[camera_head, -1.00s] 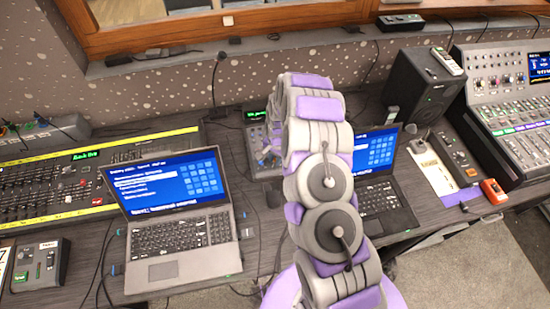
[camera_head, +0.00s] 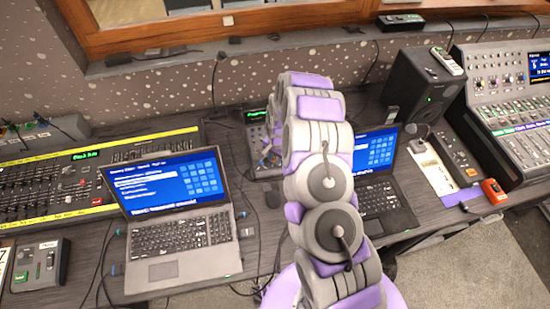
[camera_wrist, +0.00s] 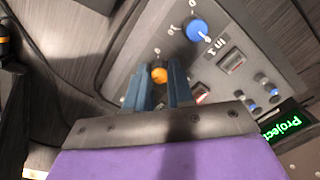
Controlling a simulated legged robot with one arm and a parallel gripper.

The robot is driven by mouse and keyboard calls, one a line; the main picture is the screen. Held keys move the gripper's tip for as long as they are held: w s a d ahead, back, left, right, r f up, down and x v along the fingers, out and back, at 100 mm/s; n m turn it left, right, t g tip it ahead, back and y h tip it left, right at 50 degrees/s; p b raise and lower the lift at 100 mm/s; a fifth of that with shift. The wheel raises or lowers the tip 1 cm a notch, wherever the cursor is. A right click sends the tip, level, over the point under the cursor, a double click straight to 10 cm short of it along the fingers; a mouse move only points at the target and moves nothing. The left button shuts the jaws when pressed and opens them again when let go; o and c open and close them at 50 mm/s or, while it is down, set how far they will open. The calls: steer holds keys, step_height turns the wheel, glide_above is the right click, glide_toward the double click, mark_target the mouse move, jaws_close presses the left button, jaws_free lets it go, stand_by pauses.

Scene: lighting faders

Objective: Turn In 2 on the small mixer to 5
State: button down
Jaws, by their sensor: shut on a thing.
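In the wrist view the small mixer (camera_wrist: 140,62) is a grey sloped panel. A blue knob (camera_wrist: 198,29) on it is labelled In 1, with scale numbers around it. A yellow-orange knob (camera_wrist: 160,74) sits below left of it, between the two blue fingers of my gripper (camera_wrist: 161,84), which is shut on it. That knob's own label and pointer cannot be made out. In the head view the small mixer (camera_head: 256,140) stands between the two laptops, partly hidden by my arm; the knobs are too small to read there.
The left laptop (camera_head: 170,265) and right laptop (camera_head: 392,222) flank the small mixer. The speaker (camera_head: 418,90) and large fader console (camera_head: 500,95) are to the right. A long mixer (camera_head: 60,180) lies at left.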

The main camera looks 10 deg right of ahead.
steer(key=shift+w+d+r, duration=0.1)
steer(key=shift+w+r, duration=0.05)
steer(key=shift+w, duration=0.1)
steer(key=c, duration=1.3)
jaws_free()
steer(key=o, duration=0.3)
steer(key=shift+s, duration=0.15)
steer(key=r, duration=0.5)
steer(key=r+p, duration=0.1)
steer(key=r, duration=0.5)
steer(key=d+r+p, duration=0.1)
steer(key=r, duration=0.5)
steer(key=shift+s, duration=0.4)
